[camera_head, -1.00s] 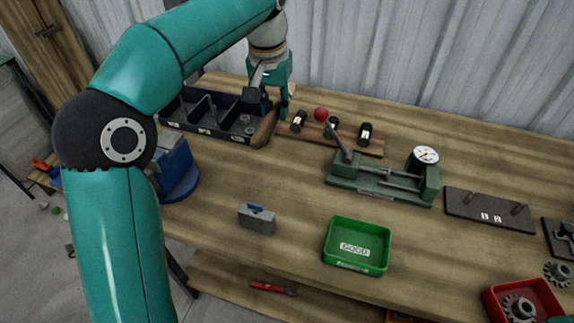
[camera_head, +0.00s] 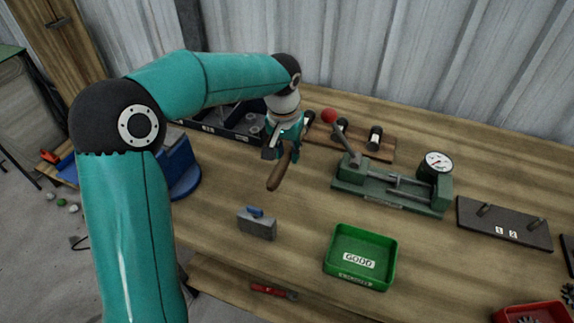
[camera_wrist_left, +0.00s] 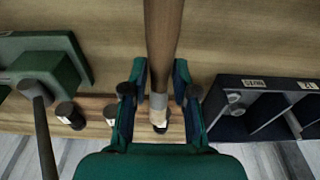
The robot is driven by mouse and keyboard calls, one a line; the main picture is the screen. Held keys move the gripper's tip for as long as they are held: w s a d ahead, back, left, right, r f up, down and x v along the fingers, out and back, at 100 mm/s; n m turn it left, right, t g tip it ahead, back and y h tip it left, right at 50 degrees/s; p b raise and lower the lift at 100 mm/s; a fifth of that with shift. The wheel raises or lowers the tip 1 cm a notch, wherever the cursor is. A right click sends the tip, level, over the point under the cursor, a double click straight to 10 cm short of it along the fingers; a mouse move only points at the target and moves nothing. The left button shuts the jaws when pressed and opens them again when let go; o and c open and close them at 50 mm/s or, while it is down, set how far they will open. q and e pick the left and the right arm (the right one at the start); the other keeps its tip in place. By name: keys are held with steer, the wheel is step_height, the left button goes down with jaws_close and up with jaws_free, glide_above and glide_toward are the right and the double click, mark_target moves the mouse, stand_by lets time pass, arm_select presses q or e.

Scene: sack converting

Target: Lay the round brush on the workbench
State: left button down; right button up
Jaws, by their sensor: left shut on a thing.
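My left gripper (camera_head: 284,150) is shut on the round brush, whose brown wooden handle (camera_head: 279,170) points down and toward the front of the workbench (camera_head: 440,260). In the left wrist view the brush handle (camera_wrist_left: 163,40) runs up between the fingers of the left gripper (camera_wrist_left: 160,85), with a pale ferrule near the palm. The bristles are mostly hidden by the gripper. The brush appears to be over bare wood; I cannot tell whether it touches. My right gripper is not in view.
A black divided tray (camera_head: 215,127) lies behind and left. A rack with rollers (camera_head: 350,139) and a green fixture with a red-knobbed lever (camera_head: 390,190) stand right. A grey block (camera_head: 257,226) and a green tray (camera_head: 360,257) are nearer the front. Bare wood lies between.

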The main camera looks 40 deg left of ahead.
mark_target(288, 174)
arm_select(q)
steer(key=shift+f, duration=2.4)
steer(key=c, duration=0.9)
jaws_free()
steer(key=shift+f, duration=0.1)
steer(key=r, duration=0.3)
steer(key=s+r, duration=0.1)
steer(key=r, duration=0.7)
steer(key=shift+s+d, duration=0.2)
steer(key=shift+s, duration=0.05)
steer(key=shift+s+r, duration=0.15)
steer(key=shift+r, duration=0.4)
